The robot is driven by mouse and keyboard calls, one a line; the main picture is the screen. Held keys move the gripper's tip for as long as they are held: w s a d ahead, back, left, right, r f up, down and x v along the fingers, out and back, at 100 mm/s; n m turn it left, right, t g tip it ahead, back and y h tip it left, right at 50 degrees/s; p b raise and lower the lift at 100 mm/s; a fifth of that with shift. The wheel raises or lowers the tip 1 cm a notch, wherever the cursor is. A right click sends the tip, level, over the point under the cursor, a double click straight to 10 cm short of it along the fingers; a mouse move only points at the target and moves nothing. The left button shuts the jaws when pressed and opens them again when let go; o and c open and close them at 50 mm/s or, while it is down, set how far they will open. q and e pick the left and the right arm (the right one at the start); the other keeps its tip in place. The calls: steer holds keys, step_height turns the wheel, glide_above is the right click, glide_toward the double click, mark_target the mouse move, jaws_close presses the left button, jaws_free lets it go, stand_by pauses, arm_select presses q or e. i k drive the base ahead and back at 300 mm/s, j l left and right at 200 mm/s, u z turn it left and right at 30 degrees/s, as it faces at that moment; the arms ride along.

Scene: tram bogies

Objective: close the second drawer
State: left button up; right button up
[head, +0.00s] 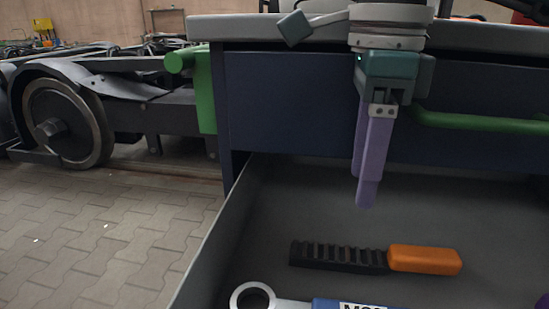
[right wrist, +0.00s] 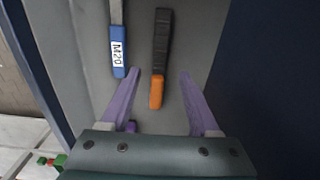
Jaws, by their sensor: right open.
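A grey drawer (head: 228,245) stands open below a dark blue front panel (head: 290,105) with a green bar handle (head: 480,122); I take it as the second drawer. Its own front and handle are out of view in the head view. My right gripper (head: 364,186) points down over the open drawer, its purple fingers apart and empty. In the right wrist view, the fingers (right wrist: 160,85) spread above the drawer's inside, with a tool between them in the picture. Whether the fingertips touch anything cannot be told. My left gripper is out of view.
The drawer holds an orange-handled black tool (head: 425,260), a blue-labelled ring spanner (head: 254,298) and a purple item (head: 543,302), partly cut off. A grey worktop (head: 240,27) lies above. A wheel on a bogie (head: 62,122) stands at left. Paved floor (head: 110,225) is clear there.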

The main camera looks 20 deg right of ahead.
mark_target(496, 222)
steer(key=z, duration=1.05)
